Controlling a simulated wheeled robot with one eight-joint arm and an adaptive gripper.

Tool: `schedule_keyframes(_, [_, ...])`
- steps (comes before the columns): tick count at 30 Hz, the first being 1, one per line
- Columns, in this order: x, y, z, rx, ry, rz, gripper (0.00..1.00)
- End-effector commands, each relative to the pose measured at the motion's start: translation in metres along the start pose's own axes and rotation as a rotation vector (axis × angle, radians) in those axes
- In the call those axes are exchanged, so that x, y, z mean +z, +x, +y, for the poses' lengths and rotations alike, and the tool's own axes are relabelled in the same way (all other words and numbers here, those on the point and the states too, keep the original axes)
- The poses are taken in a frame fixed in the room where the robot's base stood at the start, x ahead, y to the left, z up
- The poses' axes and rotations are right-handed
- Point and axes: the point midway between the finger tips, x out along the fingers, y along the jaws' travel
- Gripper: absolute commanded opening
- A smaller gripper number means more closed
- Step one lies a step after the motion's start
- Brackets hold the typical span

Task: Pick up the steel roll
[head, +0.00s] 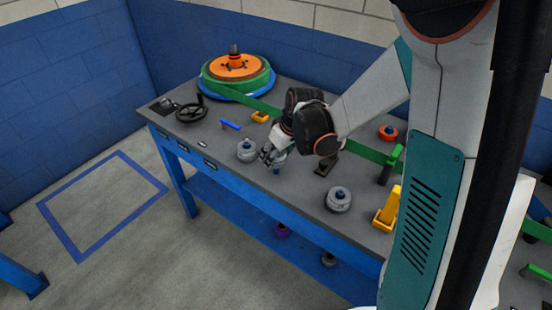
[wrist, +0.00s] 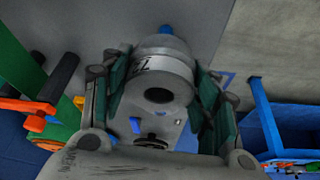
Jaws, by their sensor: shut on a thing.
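My gripper (head: 271,156) is low over the middle of the workbench. In the wrist view its fingers are closed on both sides of a steel roll (wrist: 163,70), a grey round body with a pale lettered band and a dark hole in its near face. In the head view the fingers mostly hide this roll. A small blue peg (head: 277,170) shows just below the fingers. It seems to be the blue bit (wrist: 166,29) beyond the roll in the wrist view. I cannot tell whether the roll is clear of the bench.
A black handwheel (head: 191,112), an orange and green reel (head: 236,72) and a yellow bracket (head: 388,211) are on the workbench (head: 218,132).

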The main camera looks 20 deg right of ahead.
Motion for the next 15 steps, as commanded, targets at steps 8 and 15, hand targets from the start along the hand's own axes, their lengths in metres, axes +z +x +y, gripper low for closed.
schedule_keyframes(8, [-0.027,-0.067,0.0,0.0,0.0,0.0,0.21])
schedule_keyframes(15, [-0.047,-0.115,0.0,0.0,0.0,0.0,0.21])
